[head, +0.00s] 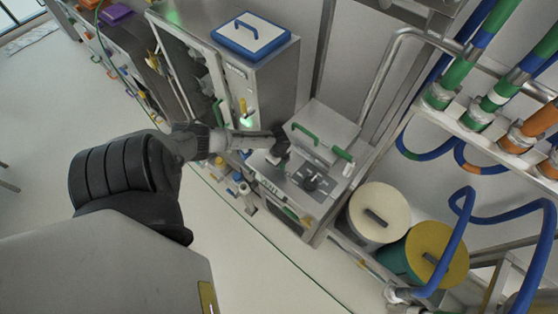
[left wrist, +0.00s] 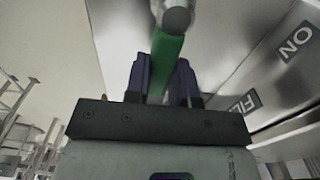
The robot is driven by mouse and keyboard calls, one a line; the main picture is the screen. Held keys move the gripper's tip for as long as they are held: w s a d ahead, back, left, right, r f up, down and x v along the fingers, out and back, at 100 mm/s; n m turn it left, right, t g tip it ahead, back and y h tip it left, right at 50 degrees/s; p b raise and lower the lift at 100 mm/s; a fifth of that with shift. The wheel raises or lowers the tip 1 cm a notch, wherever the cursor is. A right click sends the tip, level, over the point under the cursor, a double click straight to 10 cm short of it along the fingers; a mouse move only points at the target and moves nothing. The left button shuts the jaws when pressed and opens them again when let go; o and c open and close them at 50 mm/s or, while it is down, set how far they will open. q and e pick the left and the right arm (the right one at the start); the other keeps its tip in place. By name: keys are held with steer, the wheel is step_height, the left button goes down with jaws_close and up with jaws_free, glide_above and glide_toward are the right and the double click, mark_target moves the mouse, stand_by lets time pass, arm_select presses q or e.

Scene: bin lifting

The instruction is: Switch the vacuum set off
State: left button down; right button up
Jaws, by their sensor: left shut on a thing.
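The vacuum set (head: 329,187) is a metal unit with a black knob (head: 311,183) on its sloped top and green handles at its lid. My left gripper (head: 279,161) is at the left side of its top panel in the head view. In the left wrist view, the dark fingers of my left gripper (left wrist: 163,78) are shut on a green handle (left wrist: 167,48) with a round metal end above it. Panel labels "ON" (left wrist: 296,41) and "FIL", the latter cut off, show to the right. The gripped part is hidden in the head view. My right gripper is out of view.
A tall metal cabinet (head: 262,85) with a blue-edged lid stands behind. White (head: 380,205) and yellow-topped (head: 440,245) drums stand to the right, beside blue hoses and thick pipes. The pale floor (head: 250,265) at the front is open.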

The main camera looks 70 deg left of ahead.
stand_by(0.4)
arm_select(q)
steer(key=c, duration=1)
jaws_free()
steer(key=shift+o, duration=0.2)
step_height(320, 180, up, 14)
steer(key=shift+f, duration=0.15)
